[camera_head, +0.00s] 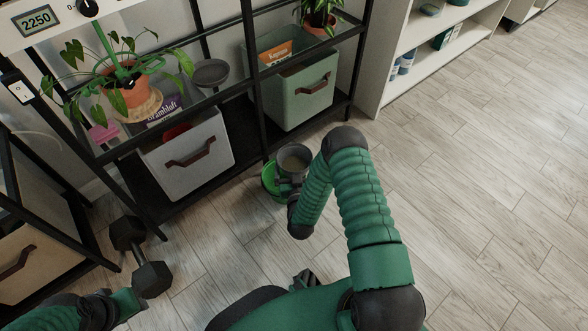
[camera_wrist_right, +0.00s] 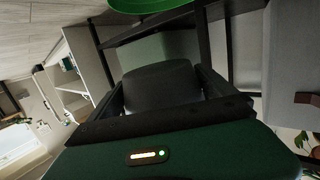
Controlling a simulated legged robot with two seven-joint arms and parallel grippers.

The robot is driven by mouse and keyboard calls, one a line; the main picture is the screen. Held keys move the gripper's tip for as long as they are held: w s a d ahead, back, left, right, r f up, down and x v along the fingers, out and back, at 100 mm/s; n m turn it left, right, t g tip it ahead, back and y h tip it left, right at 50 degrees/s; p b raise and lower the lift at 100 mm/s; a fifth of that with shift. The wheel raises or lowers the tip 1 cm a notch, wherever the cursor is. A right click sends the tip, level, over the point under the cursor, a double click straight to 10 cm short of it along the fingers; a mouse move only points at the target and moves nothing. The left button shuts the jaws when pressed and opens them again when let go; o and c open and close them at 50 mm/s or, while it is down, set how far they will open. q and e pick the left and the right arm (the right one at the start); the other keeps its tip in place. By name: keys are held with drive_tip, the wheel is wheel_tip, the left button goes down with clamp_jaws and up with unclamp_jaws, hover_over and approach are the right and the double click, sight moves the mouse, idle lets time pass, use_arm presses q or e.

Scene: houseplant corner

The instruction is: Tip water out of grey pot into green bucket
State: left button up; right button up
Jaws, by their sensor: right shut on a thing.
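The grey pot (camera_head: 294,158) is in my right gripper (camera_head: 291,183), with its open top and pale inside facing the head camera. In the right wrist view the dark pot body (camera_wrist_right: 160,88) sits between the two fingers of the gripper (camera_wrist_right: 162,98). The green bucket (camera_head: 268,181) stands on the floor beneath and just left of the pot, which partly hides it. The bucket's edge also shows at the top of the right wrist view (camera_wrist_right: 150,4). I cannot tell the pot's exact tilt, and no falling water shows. My left gripper (camera_head: 125,303) is low at the left.
A black shelf rack (camera_head: 225,108) stands behind the bucket, with a grey bin (camera_head: 188,155), a green bin (camera_head: 302,95), a potted plant (camera_head: 130,92) and a grey dish (camera_head: 211,72). A black dumbbell (camera_head: 140,258) lies on the floor left. The floor at right is clear.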

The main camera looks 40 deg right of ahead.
wheel_tip(320, 180, down, 2)
drive_tip(key=shift+f+b, duration=0.2)
drive_tip(key=shift+b, duration=0.7)
drive_tip(key=g+p, duration=0.1)
drive_tip(key=p, duration=0.1)
drive_tip(key=r+n+g+p, duration=0.1)
drive_tip(key=p, duration=0.1)
drive_tip(key=s+n+g+p, duration=0.1)
drive_tip(key=p, duration=0.1)
drive_tip(key=shift+d+r+y, duration=0.15)
drive_tip(key=shift+r+y, duration=0.15)
drive_tip(key=shift+y, duration=0.1)
drive_tip(key=r+n+g+p, duration=0.1)
drive_tip(key=r+g+p, duration=0.1)
drive_tip(key=p, duration=0.3)
drive_tip(key=r+n+g+p, duration=0.1)
drive_tip(key=g+p, duration=0.2)
drive_tip(key=p, duration=0.2)
drive_tip(key=shift+w+r+n, duration=0.2)
drive_tip(key=shift+r+n, duration=0.1)
drive_tip(key=shift+r, duration=0.1)
drive_tip(key=shift+w+r+n+g+p, duration=0.1)
drive_tip(key=shift+r+n+g+p, duration=0.2)
drive_tip(key=shift+g+p, duration=0.8)
drive_tip(key=shift+p, duration=0.05)
